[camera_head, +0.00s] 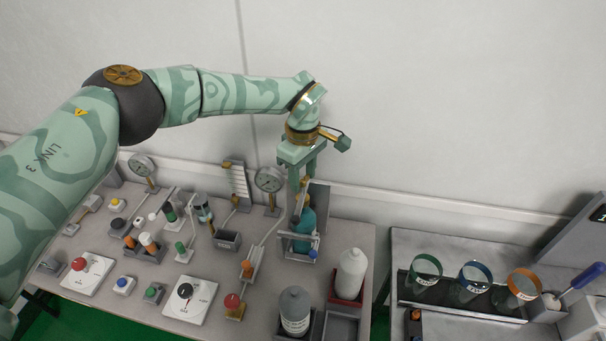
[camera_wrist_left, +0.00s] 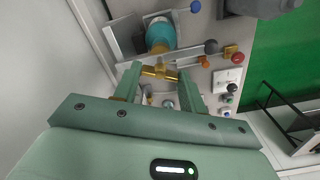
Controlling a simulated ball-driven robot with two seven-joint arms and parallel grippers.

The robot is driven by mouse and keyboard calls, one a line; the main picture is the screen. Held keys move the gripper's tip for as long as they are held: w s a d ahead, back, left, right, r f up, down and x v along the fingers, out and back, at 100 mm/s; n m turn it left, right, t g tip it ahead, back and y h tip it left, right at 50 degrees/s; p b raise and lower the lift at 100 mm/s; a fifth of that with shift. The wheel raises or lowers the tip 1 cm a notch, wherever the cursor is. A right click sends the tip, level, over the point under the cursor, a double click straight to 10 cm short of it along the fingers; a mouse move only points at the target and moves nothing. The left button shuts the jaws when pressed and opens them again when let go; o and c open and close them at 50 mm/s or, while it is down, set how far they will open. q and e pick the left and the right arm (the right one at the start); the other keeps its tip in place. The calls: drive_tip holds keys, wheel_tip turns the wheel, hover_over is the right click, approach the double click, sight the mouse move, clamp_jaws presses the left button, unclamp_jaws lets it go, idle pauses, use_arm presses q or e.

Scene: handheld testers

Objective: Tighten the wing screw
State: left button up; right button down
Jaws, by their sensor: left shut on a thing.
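My left gripper (camera_head: 300,190) reaches down from above at the back of the table. In the left wrist view its two fingers (camera_wrist_left: 160,74) are shut on the brass wing screw (camera_wrist_left: 158,71), with one finger at each end of its crossbar. The wing screw sits beside a teal bottle (camera_wrist_left: 160,36) in a grey holder (camera_wrist_left: 130,43). In the head view the teal bottle (camera_head: 306,222) stands in the same holder, right beside the fingertips, and the screw is mostly hidden there. My right gripper is not in view.
Dial gauges (camera_head: 269,180) stand left of the gripper. A white bottle (camera_head: 351,272) and a grey bottle (camera_head: 295,308) stand in front. Switches, buttons and knobs crowd the table's left. A second table (camera_head: 400,250) holds several ringed glass jars. The wall is close behind.

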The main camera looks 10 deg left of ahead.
sight(302, 180)
use_arm(q)
drive_tip(key=m, duration=0.5)
drive_tip(key=shift+r, duration=0.1)
drive_tip(key=shift+m, duration=0.4)
drive_tip(key=o, duration=1)
drive_tip(key=shift+b, duration=0.3)
wheel_tip(302, 180, up, 16)
drive_tip(key=shift+r+p, duration=0.15)
drive_tip(key=shift+p, duration=0.6)
